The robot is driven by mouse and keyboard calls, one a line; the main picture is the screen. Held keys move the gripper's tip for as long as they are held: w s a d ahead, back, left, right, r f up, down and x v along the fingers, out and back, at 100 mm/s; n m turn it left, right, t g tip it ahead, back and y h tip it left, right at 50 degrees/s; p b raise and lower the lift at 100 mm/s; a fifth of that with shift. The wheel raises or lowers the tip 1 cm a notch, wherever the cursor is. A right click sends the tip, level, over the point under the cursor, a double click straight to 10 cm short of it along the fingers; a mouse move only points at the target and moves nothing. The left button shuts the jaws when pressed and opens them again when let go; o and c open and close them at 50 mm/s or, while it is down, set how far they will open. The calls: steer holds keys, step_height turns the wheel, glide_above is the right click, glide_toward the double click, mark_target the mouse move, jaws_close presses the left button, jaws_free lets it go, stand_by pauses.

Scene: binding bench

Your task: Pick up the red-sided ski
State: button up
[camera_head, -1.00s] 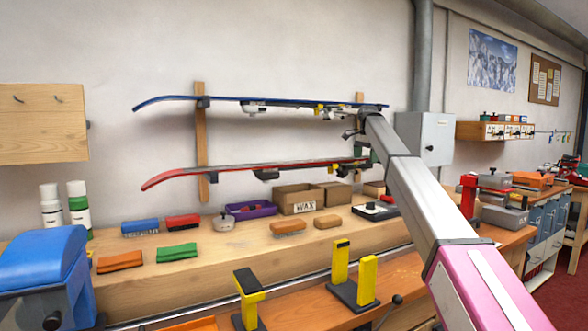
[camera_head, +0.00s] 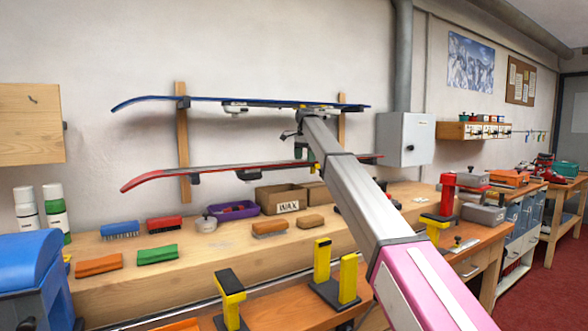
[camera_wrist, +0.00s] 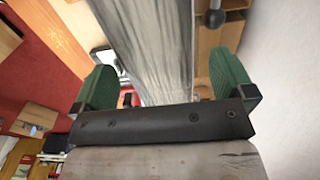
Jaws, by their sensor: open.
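The red-sided ski (camera_head: 215,170) lies level on wooden wall uprights, with its upturned tip at the left. The blue-sided ski (camera_head: 205,100) rests above it on the same uprights. My gripper (camera_head: 301,150) is at the red-sided ski, right of its middle, partly hidden by my arm. In the wrist view my gripper (camera_wrist: 165,80) is open, with a green finger pad on each side of a grey streaked ski surface (camera_wrist: 150,45). The ski runs between the pads, with a gap visible at the right pad. Contact at the left pad is unclear.
A workbench (camera_head: 110,265) below holds brushes, blocks, a purple tray (camera_head: 233,210) and a cardboard WAX box (camera_head: 282,199). Yellow-topped vise posts (camera_head: 322,262) stand in front. A grey wall cabinet (camera_head: 405,139) is right of the skis.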

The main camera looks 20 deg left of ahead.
mark_target(306, 165)
steer(key=f, duration=0.4)
steer(key=shift+w+d+f, duration=0.15)
steer(key=shift+d+f, duration=0.15)
steer(key=shift+f, duration=0.1)
steer(key=c, duration=1)
steer(key=shift+r, duration=0.1)
steer(key=shift+r, duration=0.1)
steer(key=shift+r, duration=6.45)
steer(key=shift+c, duration=0.8)
